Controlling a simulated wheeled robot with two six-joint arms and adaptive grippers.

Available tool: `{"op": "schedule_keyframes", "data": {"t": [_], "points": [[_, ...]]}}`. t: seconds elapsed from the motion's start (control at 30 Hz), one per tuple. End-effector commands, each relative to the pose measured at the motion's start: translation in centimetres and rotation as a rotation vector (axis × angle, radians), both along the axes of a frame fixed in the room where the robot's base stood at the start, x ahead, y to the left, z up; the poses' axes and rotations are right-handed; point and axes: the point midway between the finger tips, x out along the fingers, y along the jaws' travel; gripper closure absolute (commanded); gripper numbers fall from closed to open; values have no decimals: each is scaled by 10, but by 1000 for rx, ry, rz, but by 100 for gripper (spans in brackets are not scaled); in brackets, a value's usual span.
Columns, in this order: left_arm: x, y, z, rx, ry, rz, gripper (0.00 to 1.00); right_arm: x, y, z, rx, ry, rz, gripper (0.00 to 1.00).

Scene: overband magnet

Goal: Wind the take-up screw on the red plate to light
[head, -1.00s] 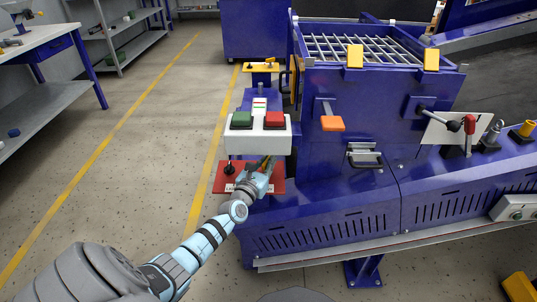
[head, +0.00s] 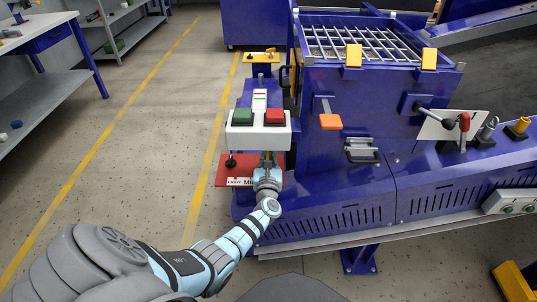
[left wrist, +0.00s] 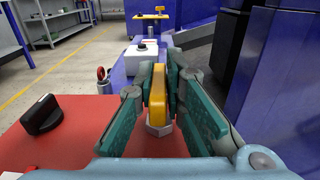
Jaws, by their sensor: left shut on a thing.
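The red plate (head: 222,170) sits low on the near left side of the blue machine, below a white box with buttons. It also fills the lower left of the left wrist view (left wrist: 75,150). A yellow upright piece (left wrist: 157,95) on a grey hex base (left wrist: 158,130) stands at the plate, apparently the take-up screw. My left gripper (head: 267,160) is shut on this yellow piece, one green finger on each side (left wrist: 160,85). In the head view the gripper mostly hides it. A label beginning "LIGHT" shows on the plate, partly covered by the gripper. My right gripper is not in view.
A black knob (left wrist: 42,116) is on the plate left of the gripper. The white box (head: 257,144) with green (head: 242,117) and red (head: 275,117) buttons stands just beyond. The blue machine body (head: 340,190) rises to the right. Open floor (head: 130,180) lies left.

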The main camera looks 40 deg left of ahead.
Motion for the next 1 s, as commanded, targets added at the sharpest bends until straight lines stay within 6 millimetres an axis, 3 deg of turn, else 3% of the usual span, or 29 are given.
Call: {"op": "schedule_keyframes", "data": {"t": [0.17,0.2,0.3,0.63,0.77,1.0], "points": [[-1,1,0,3,1,2,100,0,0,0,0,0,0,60],[-1,1,0,3,1,2,83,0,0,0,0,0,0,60],[-1,1,0,2,0,1,70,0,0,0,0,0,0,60],[-2,-3,-1,1,1,-3,70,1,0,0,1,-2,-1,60],[-19,-14,-2,0,1,-3,70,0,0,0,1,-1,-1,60],[-72,-54,-2,-3,2,-2,70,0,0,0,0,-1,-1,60]]}}
